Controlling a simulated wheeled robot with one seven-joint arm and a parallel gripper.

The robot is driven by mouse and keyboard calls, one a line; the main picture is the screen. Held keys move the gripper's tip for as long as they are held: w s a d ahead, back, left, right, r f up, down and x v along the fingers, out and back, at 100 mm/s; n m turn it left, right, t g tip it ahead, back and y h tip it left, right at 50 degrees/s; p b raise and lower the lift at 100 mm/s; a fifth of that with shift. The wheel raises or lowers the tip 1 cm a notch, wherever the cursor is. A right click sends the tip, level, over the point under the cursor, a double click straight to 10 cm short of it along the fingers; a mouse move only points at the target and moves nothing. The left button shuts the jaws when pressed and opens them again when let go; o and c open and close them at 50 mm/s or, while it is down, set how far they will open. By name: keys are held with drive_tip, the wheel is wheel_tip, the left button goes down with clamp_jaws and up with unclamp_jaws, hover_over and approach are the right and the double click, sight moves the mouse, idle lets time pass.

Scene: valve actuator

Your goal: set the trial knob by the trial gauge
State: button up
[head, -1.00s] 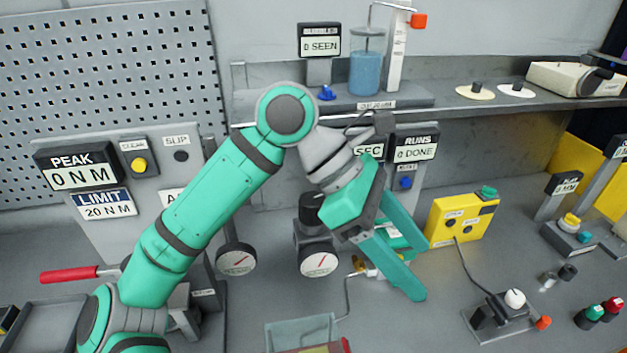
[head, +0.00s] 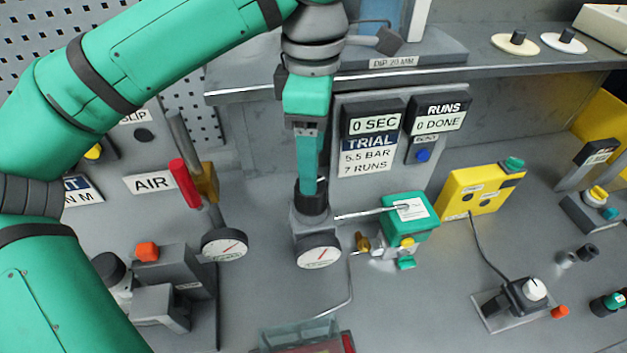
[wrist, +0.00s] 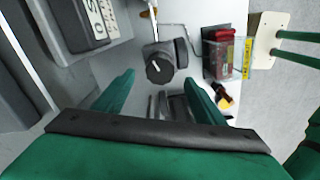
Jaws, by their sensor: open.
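The trial knob (head: 311,202) is black and sits on top of a grey regulator block. The round white trial gauge (head: 319,251) with a red needle is on the block's front; its numbers are too small to read. My gripper (head: 309,188) points down right at the knob, its fingers seen edge-on and partly hiding it. In the wrist view my gripper (wrist: 160,82) is open, and the knob (wrist: 159,68) with a white mark shows ahead between the fingertips; I cannot tell whether they touch it. The TRIAL sign (head: 368,157) reads 5.5 BAR, 7 RUNS.
A green device (head: 410,220) with a thin rod stands just right of the knob. A second gauge (head: 225,245) and a red-handled valve (head: 186,184) are to the left. The shelf edge (head: 440,77) runs behind. A clear bin (head: 300,338) is in front.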

sight(314, 205)
wheel_tip(314, 205, down, 7)
drive_tip(key=shift+f, duration=0.2)
idle(0.3)
drive_tip(key=c, duration=1.1)
drive_tip(key=shift+o, duration=0.2)
